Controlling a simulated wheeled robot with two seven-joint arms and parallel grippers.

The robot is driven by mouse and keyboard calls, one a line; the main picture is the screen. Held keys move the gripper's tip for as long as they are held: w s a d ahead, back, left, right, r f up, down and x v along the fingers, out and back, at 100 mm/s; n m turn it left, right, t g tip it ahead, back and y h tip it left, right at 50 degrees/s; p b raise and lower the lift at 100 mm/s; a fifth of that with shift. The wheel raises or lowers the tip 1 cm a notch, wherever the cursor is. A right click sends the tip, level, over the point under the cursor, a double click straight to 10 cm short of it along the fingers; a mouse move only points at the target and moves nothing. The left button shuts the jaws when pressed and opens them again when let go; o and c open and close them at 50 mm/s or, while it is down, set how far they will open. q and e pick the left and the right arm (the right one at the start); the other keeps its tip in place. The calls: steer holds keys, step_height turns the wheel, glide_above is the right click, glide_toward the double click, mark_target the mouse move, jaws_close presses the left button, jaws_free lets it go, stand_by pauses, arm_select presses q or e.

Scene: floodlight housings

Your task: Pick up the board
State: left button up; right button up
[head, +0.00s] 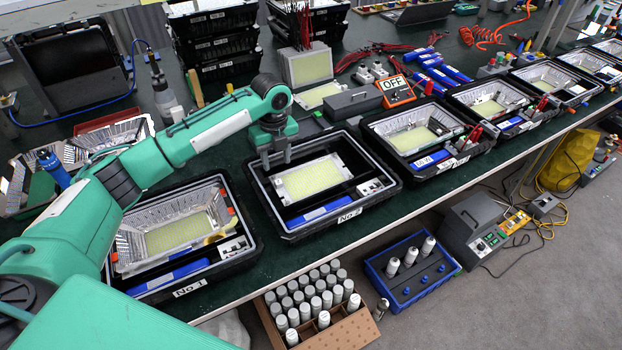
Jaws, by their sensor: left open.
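Pale yellow boards show in several places. One board (313,180) with a light rim lies flat in the black housing tray marked No 2 (290,236). My left gripper (276,161) points down just above that board's upper left corner. Its two fingers are apart with nothing seen between them. I cannot tell whether a finger touches the board. Another board (178,234) lies inside a shiny reflector in the tray marked No 1 (192,288). A further board (312,67) leans in a grey stand behind. My right gripper is not in view.
A blue battery-like bar (320,212) lies along the front of the No 2 tray. More housing trays (405,130) run to the right along the dark green bench. An orange meter marked OFF (396,91) stands behind. A bottle box (325,328) is on the floor.

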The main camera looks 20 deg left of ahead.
mark_target(279, 183)
arm_select(q)
step_height(279, 183, down, 3)
steer(key=shift+f, duration=0.1)
step_height(279, 183, down, 4)
steer(key=shift+s+d+p, duration=0.1)
steer(key=shift+p, duration=0.4)
steer(key=shift+f, duration=0.55)
steer(key=shift+c, duration=1.3)
jaws_close()
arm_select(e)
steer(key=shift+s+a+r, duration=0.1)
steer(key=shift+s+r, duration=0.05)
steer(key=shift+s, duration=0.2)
